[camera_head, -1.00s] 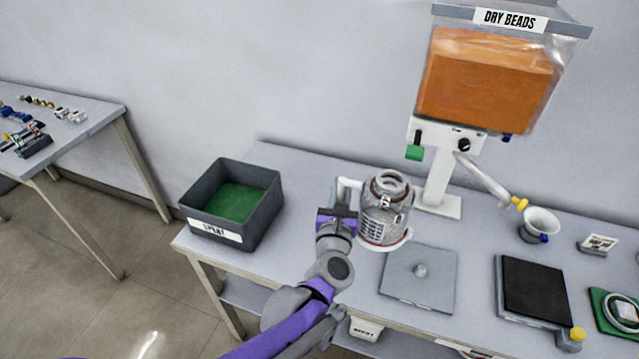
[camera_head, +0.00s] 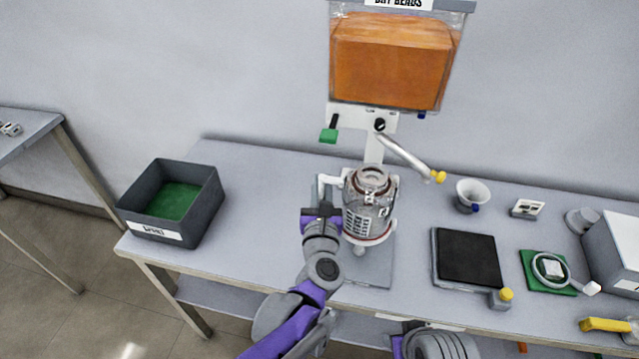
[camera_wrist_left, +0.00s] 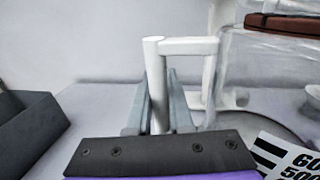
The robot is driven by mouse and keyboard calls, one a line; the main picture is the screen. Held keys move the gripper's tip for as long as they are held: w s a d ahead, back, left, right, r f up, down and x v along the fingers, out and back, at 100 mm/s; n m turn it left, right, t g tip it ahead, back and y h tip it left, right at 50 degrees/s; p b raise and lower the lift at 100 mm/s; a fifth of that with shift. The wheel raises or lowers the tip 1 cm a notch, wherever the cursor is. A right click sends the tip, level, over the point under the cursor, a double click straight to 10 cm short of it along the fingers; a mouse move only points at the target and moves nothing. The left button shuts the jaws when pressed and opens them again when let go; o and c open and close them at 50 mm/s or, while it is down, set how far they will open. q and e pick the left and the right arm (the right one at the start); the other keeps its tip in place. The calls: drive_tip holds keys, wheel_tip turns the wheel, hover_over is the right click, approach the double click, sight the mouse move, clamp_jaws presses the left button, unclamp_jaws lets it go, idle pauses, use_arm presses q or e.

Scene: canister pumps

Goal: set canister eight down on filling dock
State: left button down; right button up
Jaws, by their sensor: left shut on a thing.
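A clear glass canister (camera_head: 369,206) with reddish-brown rings, a printed scale and a white handle is held upright in the head view. My left gripper (camera_head: 322,209) is shut on its white handle (camera_wrist_left: 157,85), which the left wrist view shows between the fingers. No number eight is readable on it. A flat grey plate (camera_head: 375,272) lies partly hidden behind and below the canister; I cannot tell for sure that it is the filling dock. The canister appears to be above it, and contact cannot be told. No right fingertips show.
The DRY BEADS hopper (camera_head: 390,62) stands behind, its spout (camera_head: 405,155) reaching right above the table. A grey bin (camera_head: 173,203) with a green floor is at left. A black pad (camera_head: 466,258), a white funnel cup (camera_head: 473,194) and a green board (camera_head: 548,272) are to the right.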

use_arm(q)
drive_tip(key=shift+f, duration=0.1)
wheel_tip(320, 180, down, 7)
drive_tip(key=b, duration=0.4)
drive_tip(key=shift+r+b, duration=0.2)
drive_tip(key=shift+b, duration=0.1)
drive_tip(key=shift+f+b, duration=0.85)
drive_tip(key=shift+f, duration=0.65)
idle(1.1)
drive_tip(key=c, duration=0.7)
unclamp_jaws()
drive_tip(key=shift+c, duration=0.2)
drive_tip(key=shift+s, duration=0.15)
drive_tip(key=s, duration=0.7)
drive_tip(key=s+p, duration=0.1)
drive_tip(key=s, duration=0.2)
drive_tip(key=shift+s+a, duration=0.25)
drive_tip(key=shift+a, duration=0.15)
